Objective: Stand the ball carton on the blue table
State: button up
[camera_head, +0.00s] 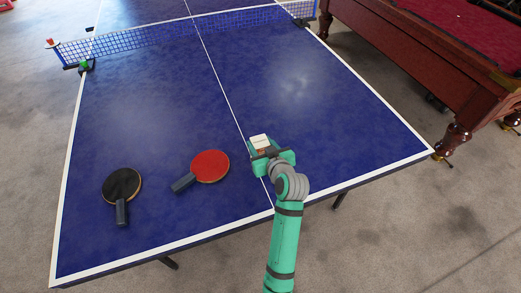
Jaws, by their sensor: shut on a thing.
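The blue table (150,150) is a table-tennis table with white lines, filling the middle of the head view. My gripper (262,149) is over its near half, close to the white centre line. It is shut on the ball carton (260,141), a small box with a pale top and a reddish-brown lower part. The gripper and arm hide much of the carton's lower side. I cannot tell whether the carton touches the table or is held above it.
A red paddle (210,166) and a black paddle (122,184) lie on the table left of my gripper. A net (170,37) crosses the table behind. A pool table (420,50) stands at the right. The tabletop right of my gripper is clear.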

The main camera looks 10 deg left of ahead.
jog(key=shift+w+f, duration=0.3)
jog(key=shift+f, duration=1.55)
jog(key=shift+f, duration=0.15)
jog(key=o, duration=1.1)
